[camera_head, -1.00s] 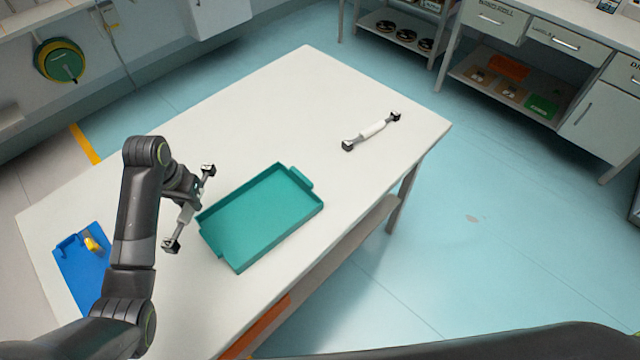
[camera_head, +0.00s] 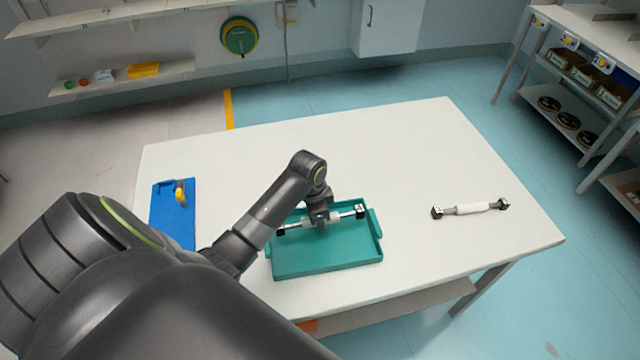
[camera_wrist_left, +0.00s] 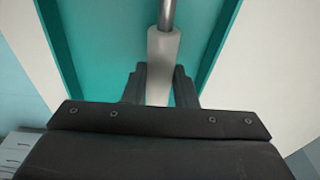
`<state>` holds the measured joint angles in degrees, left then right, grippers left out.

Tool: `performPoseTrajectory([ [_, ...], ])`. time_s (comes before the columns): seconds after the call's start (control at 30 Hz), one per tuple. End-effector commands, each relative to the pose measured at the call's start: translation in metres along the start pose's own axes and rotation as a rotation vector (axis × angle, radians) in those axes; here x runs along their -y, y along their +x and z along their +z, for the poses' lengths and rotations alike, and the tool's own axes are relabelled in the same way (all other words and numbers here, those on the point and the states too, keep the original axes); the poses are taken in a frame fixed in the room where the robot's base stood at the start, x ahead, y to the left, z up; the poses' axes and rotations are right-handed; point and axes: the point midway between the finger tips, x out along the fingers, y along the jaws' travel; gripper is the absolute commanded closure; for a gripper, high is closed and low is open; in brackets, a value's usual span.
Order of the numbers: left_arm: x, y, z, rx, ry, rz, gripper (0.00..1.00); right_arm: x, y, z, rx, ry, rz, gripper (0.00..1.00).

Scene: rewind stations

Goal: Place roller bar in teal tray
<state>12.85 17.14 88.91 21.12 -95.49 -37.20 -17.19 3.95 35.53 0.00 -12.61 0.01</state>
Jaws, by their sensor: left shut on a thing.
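A roller bar (camera_head: 345,215) with a white middle and black end blocks is held in my left gripper (camera_head: 320,222). The gripper is shut on its white sleeve, which also shows between the fingers in the left wrist view (camera_wrist_left: 162,60). The bar is over the far part of the teal tray (camera_head: 320,262); I cannot tell whether it touches the tray floor. The teal tray also fills the background of the left wrist view (camera_wrist_left: 108,40). A second roller bar (camera_head: 470,208) lies on the table to the right of the tray. My right gripper is not in view.
The white table (camera_head: 420,135) is clear behind the tray. A blue holder (camera_head: 172,225) with a yellow-handled item (camera_head: 180,192) lies at the left. Shelving (camera_head: 570,120) stands beyond the table at the right.

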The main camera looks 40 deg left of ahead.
Motion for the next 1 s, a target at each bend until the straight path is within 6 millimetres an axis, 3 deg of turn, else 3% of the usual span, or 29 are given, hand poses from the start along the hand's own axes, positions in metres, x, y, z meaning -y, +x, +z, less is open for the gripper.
performPoseTrajectory([
  [0.2,-0.001,0.027,0.004,0.002,-0.001,0.001,1.0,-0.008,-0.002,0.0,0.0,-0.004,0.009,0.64],
  [0.47,-0.001,0.031,0.004,0.002,-0.001,0.001,1.0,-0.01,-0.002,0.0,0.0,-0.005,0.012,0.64],
  [0.5,-0.001,0.032,0.005,0.003,-0.001,0.002,0.7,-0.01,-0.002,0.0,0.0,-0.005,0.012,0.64],
  [0.63,-0.001,0.032,0.005,0.003,-0.001,0.002,0.53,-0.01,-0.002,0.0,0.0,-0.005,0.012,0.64],
  [1.0,0.0,0.026,0.004,0.001,-0.001,-0.001,0.53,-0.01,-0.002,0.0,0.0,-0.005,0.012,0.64],
])
